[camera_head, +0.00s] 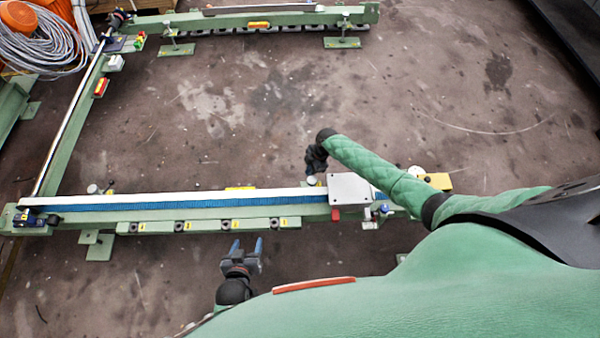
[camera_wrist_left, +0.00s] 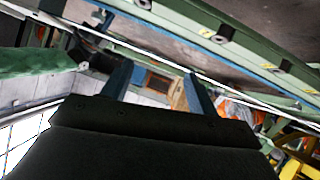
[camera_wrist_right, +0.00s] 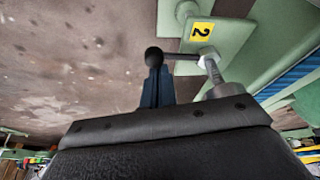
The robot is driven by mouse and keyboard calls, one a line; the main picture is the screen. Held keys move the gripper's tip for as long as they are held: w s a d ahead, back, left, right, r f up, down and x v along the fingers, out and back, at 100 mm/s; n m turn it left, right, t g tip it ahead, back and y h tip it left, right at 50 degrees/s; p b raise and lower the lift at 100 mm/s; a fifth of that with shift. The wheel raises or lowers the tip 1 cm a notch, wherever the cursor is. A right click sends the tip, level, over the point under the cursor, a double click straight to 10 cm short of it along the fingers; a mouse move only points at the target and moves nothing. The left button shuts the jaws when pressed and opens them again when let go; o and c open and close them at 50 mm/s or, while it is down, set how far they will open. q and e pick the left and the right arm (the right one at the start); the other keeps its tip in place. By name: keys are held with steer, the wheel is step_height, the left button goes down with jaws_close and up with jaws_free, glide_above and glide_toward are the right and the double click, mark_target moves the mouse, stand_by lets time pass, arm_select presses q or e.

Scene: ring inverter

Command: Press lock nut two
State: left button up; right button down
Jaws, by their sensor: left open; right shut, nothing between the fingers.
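In the right wrist view, a yellow label (camera_wrist_right: 201,32) marked 2 sits on a green plate. Beside it is a metal lock nut (camera_wrist_right: 209,62) on a threaded stud, with a dark lever ending in a black ball knob (camera_wrist_right: 154,56). My right gripper (camera_wrist_right: 155,75) is shut and empty, its fingertips at the knob; I cannot tell whether they touch. In the head view, my right gripper (camera_head: 316,160) is behind the near green beam, left of the grey plate. My left gripper (camera_head: 244,246) is open and empty, in front of the beam.
The near green beam (camera_head: 90,215) carries a blue strip and a grey square plate (camera_head: 350,188). Several yellow labels line its front. A far beam (camera_head: 260,22) and a left side rail complete the frame. Coiled grey cable (camera_head: 45,45) lies top left. Floor inside the frame is clear.

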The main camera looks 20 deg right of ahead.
steer(key=shift+s+d+m+t+p, duration=0.15)
steer(key=shift+d+m+t+p, duration=0.25)
steer(key=shift+m, duration=0.4)
steer(key=shift+s+d+m, duration=0.15)
steer(key=shift+d+m, duration=0.2)
steer(key=shift+m, duration=0.25)
arm_select(q)
steer(key=s+a+f+g, duration=0.1)
steer(key=s+f+g, duration=0.2)
steer(key=s+f, duration=0.4)
steer(key=shift+s+f+g+y+p, duration=0.25)
steer(key=shift+s+g+y+p, duration=0.05)
steer(key=shift+p, duration=0.05)
arm_select(e)
steer(key=shift+s+d, duration=0.1)
steer(key=shift+d, duration=0.1)
arm_select(q)
steer(key=shift+r, duration=0.15)
arm_select(e)
steer(key=shift+s+d, duration=0.15)
steer(key=shift+d, duration=0.05)
